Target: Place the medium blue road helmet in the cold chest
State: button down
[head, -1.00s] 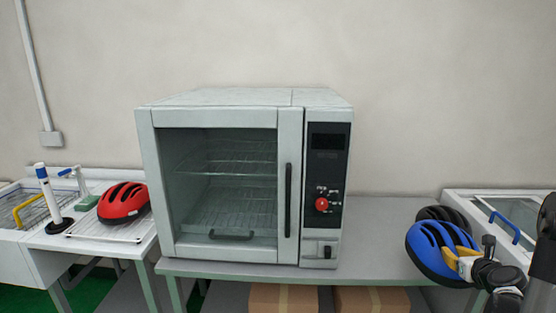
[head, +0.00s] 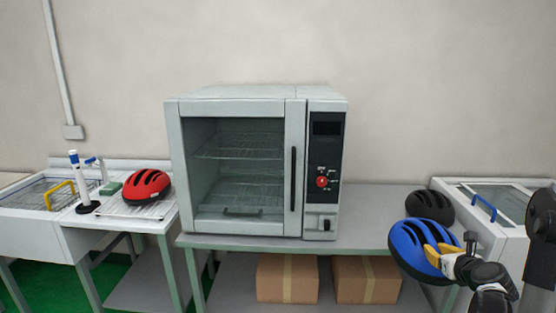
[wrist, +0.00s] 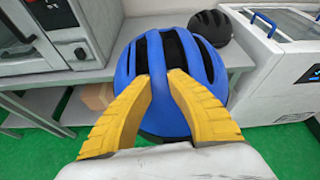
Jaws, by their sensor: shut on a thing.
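The blue road helmet (head: 413,247) is held in my gripper (head: 439,256), in front of the grey table's right end. In the wrist view the yellow fingers of my gripper (wrist: 158,84) are shut on a rib of the blue helmet (wrist: 200,62). The cold chest (head: 463,207) is a white box with a glass top and a blue handle (head: 483,207), at the right. It also shows in the wrist view (wrist: 262,62), right of the helmet. Its glass lid looks shut. The helmet is outside the chest, to its left.
A black helmet (head: 430,206) sits on the table (head: 370,217) beside the chest. A large oven (head: 258,160) stands on the table's left part. A red helmet (head: 146,186) lies on a drainer by the sink at left. Cardboard boxes (head: 287,279) are below the table.

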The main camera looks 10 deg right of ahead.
jog(key=a+r+n+y, duration=0.1)
jog(key=a+n+y, duration=0.1)
jog(key=a, duration=1.1)
jog(key=s+a+r+n+y, duration=0.1)
jog(key=a+r+n+y, duration=0.1)
jog(key=a, duration=1.1)
jog(key=s+a+r+n+y, duration=0.1)
jog(key=a+r+n+y, duration=0.1)
jog(key=a, duration=1.1)
jog(key=shift+a+y, duration=0.15)
jog(key=shift+y, duration=0.65)
